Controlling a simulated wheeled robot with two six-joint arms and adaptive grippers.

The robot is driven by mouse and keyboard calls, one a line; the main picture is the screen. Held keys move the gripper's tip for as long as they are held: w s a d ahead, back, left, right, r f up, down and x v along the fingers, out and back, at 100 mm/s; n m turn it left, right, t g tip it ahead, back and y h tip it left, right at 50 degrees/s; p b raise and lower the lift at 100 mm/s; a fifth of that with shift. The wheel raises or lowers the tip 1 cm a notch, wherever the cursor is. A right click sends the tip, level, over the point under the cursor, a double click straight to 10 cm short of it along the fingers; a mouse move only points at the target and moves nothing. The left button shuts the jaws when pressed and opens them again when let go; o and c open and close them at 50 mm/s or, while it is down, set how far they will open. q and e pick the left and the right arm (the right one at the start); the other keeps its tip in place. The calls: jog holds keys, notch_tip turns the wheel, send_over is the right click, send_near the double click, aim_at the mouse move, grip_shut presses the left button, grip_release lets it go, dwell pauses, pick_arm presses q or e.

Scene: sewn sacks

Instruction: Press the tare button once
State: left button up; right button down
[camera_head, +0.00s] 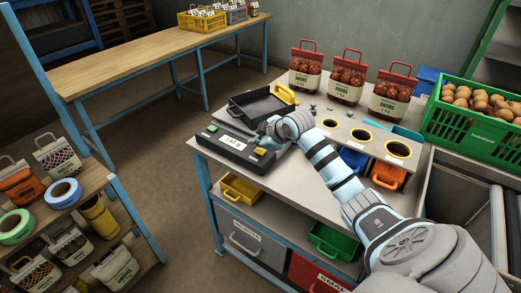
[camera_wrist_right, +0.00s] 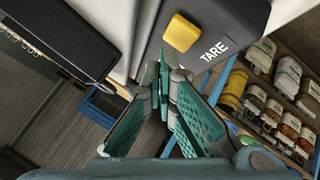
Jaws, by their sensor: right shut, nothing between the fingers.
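My right gripper (camera_head: 262,138) is shut and empty, just behind the button in the head view. In the wrist view its fingertips (camera_wrist_right: 163,68) are close to the button, apart from it in the picture. My left gripper is not in view.
A black weighing tray (camera_head: 262,104) with a yellow scoop (camera_head: 285,93) sits behind the console. Three filled onion sacks (camera_head: 346,80) stand at the back. A round-holed panel (camera_head: 360,135) lies under my right arm.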

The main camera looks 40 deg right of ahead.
aim_at(258, 151)
jog(key=shift+f, duration=0.1)
dwell(0.4)
jog(key=shift+f, duration=0.35)
jog(key=shift+f, duration=0.45)
dwell(0.5)
dwell(0.4)
jog(key=shift+r+p, duration=0.9)
jog(key=shift+p, duration=0.3)
notch_tip(258, 151, up, 5)
jog(key=p, duration=0.5)
jog(key=shift+r+p, duration=0.1)
jog(key=shift+p, duration=0.3)
